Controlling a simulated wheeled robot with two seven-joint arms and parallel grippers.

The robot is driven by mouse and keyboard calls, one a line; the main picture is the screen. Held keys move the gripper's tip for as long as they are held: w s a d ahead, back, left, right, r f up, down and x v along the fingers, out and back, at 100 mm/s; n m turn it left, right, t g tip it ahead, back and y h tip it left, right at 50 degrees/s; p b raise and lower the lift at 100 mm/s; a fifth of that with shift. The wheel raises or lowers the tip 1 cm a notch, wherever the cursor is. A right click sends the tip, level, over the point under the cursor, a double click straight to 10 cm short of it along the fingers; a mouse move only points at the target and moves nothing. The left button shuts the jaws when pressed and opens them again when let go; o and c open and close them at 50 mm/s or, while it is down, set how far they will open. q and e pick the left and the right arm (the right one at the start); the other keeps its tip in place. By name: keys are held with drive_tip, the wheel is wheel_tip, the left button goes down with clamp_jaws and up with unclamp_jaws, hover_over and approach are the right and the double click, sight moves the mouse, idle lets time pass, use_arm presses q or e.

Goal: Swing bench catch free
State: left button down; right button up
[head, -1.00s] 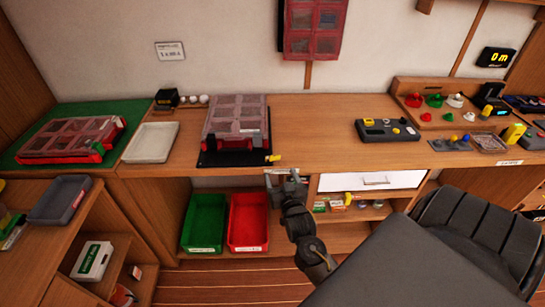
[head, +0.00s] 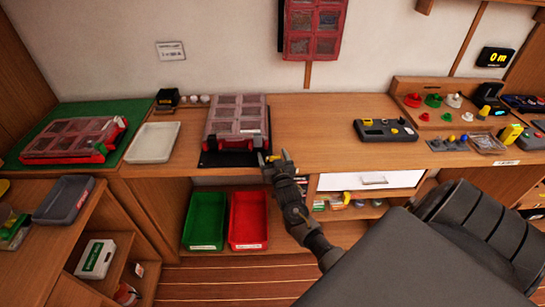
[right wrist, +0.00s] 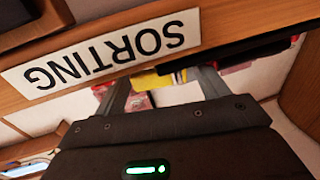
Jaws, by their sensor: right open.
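The bench catch shows as a small yellow tab (head: 273,157) at the right front corner of a black plate (head: 214,159) on the bench. A red case with clear windows (head: 237,115) stands on that plate. My right gripper (head: 277,159) is open at the bench's front edge, its fingertips around or just beside the yellow tab; contact cannot be told. In the right wrist view the yellow piece (right wrist: 147,81) shows between the two fingers, partly hidden by the gripper body. My left gripper is not in view.
The bench edge carries a SORTING label (right wrist: 105,52), close to the wrist. Green (head: 205,219) and red (head: 248,219) bins sit on the shelf below. A white drawer front (head: 370,180) is right of my arm. A grey control box (head: 385,130) stands farther right; bench between is clear.

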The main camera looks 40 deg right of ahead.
drive_tip(key=c, duration=1)
drive_tip(key=shift+a+m+g+h, duration=0.2)
drive_tip(key=shift+m+g+h, duration=0.45)
drive_tip(key=shift+h, duration=0.35)
drive_tip(key=shift+o, duration=0.2)
drive_tip(key=shift+s+m+g+h, duration=0.1)
drive_tip(key=shift+m+g+h, duration=0.35)
drive_tip(key=shift+m+h, duration=0.25)
drive_tip(key=o, duration=1)
drive_tip(key=shift+c, duration=0.2)
drive_tip(key=shift+s, duration=0.1)
drive_tip(key=b+v, duration=0.2)
drive_tip(key=v, duration=0.8)
drive_tip(key=shift+s+a+b, duration=0.25)
drive_tip(key=shift+a+b, duration=0.05)
drive_tip(key=shift+b, duration=0.05)
